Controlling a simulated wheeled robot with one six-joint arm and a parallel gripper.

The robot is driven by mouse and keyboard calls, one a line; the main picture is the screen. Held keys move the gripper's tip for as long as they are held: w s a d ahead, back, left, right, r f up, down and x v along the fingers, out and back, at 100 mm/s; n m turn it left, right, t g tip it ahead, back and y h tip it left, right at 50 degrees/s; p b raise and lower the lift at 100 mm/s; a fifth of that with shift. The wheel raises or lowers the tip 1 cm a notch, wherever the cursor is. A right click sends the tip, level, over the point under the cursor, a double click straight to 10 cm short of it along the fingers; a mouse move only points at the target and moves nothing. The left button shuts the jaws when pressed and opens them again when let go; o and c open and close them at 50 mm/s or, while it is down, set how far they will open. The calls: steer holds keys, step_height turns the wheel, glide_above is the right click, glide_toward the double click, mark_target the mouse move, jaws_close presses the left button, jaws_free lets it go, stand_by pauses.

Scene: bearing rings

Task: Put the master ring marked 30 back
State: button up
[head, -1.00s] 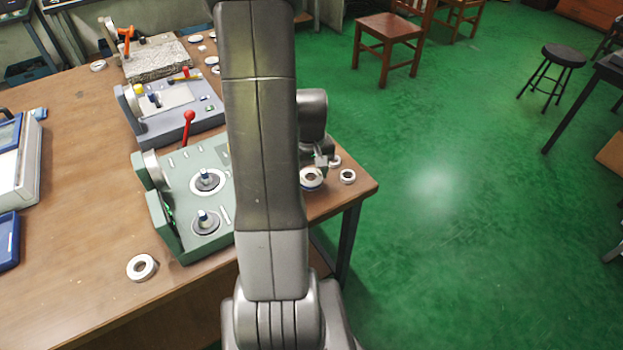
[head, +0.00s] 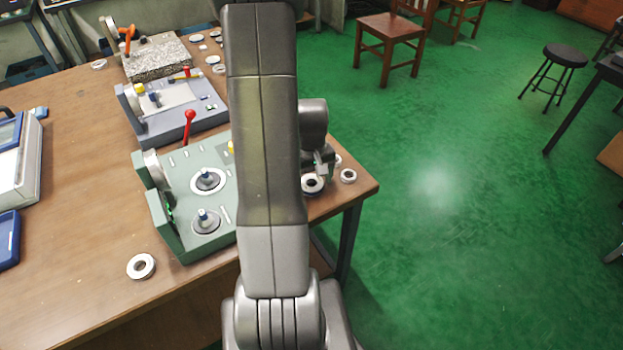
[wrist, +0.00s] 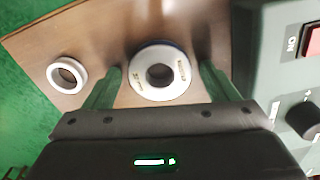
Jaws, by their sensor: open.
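A pale ring with a dark centre hole and small dark markings (wrist: 176,91) lies on the wooden table top in the wrist view. The markings are too small to read, so I cannot tell whether it is the one marked 30. My gripper (wrist: 160,74) is open, with one finger at each side of this ring; I cannot tell whether they touch it. In the head view my gripper (head: 320,166) is at the table's right corner, partly behind my arm, just by a ring (head: 312,190).
A smaller plain ring (wrist: 53,76) lies left in the wrist view. A grey-green device (wrist: 285,70) stands close at right; it also shows in the head view (head: 178,180) with two posts. Another ring (head: 141,267) lies on the table's front. The table (head: 95,200) ends near my gripper.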

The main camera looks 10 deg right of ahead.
step_height(320, 180, up, 12)
steer(key=shift+r+p, duration=0.2)
steer(key=shift+p, duration=0.1)
stand_by(1.3)
